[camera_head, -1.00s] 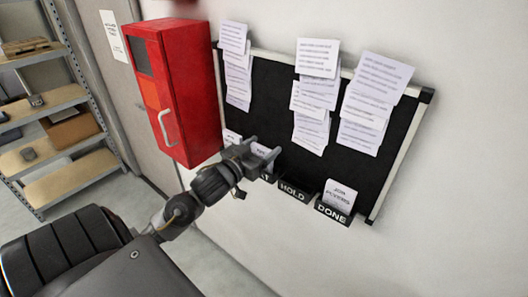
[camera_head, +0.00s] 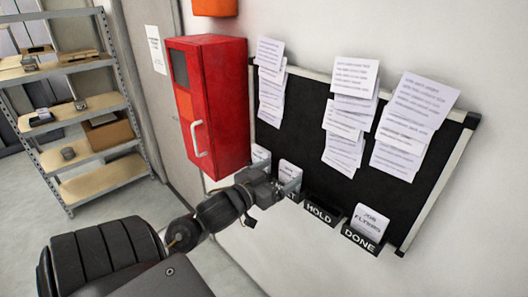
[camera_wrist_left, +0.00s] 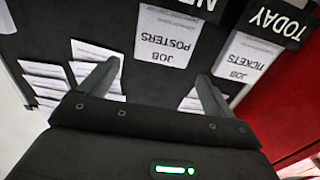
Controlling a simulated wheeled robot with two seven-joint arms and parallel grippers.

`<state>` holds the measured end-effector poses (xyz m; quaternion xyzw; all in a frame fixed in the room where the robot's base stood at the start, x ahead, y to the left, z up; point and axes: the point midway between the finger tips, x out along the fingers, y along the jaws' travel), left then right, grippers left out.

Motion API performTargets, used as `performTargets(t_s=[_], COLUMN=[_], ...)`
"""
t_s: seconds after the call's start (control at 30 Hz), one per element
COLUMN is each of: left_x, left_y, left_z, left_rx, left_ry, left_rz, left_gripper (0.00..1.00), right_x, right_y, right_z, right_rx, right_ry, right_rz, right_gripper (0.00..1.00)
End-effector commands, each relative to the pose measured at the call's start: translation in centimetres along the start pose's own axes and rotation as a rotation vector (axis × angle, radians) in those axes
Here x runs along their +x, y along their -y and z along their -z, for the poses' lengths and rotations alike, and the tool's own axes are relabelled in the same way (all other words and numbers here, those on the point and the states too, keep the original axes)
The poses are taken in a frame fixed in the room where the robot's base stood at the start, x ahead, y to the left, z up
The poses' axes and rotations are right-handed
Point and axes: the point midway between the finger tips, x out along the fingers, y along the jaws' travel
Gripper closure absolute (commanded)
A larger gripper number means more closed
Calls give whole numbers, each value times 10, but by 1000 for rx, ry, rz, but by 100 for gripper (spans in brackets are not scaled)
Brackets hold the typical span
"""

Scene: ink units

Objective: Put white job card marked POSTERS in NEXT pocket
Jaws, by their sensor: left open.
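The white POSTERS job card (camera_wrist_left: 168,38) stands in the pocket whose partly cut-off label starts with NE (camera_wrist_left: 200,5), upside down in the left wrist view. The card also shows in the head view (camera_head: 290,173), partly behind my left gripper (camera_head: 284,190). My left gripper (camera_wrist_left: 158,72) is open. Its two fingers point at the board on either side of the card's top edge, apart from the card. In the head view the gripper and wrist hide most of that pocket. My right gripper is not in view.
The TODAY pocket (camera_wrist_left: 275,22) holds a TICKETS card (camera_wrist_left: 238,58). The HOLD pocket (camera_head: 320,214) looks empty; the DONE pocket (camera_head: 359,239) holds a FLYERS card (camera_head: 371,219). Papers hang above on the black board (camera_head: 308,120). A red cabinet (camera_head: 222,105) stands close left of the board.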

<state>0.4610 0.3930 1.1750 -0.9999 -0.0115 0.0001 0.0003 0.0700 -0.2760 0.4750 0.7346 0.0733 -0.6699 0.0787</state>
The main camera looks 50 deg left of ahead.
Motion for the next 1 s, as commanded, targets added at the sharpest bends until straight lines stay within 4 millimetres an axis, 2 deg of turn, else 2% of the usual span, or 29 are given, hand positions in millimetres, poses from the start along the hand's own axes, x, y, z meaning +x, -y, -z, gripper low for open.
performTargets(t_s=[0.03, 0.1, 0.2, 0.4, 0.6, 0.9, 1.0], left_x=[-12, -22, -37, -58, -65, -66, -62], left_y=[-1, -1, 0, 0, 0, 0, 4], left_z=[0, 6, 6, 2, 1, 0, -12], left_rx=[0, -6, -4, -3, 0, 0, -1], left_ry=[5, 9, 7, 5, 0, 0, 21], left_rz=[-2, -1, 2, -1, -1, -1, 10], left_gripper=[11, 11, 11, 11, 11, 11, 11], right_x=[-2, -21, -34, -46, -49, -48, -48], right_y=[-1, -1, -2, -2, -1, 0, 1], right_z=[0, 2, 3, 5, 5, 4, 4], right_rx=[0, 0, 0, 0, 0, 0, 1], right_ry=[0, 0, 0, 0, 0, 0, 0], right_rz=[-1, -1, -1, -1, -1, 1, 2], right_gripper=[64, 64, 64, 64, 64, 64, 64])
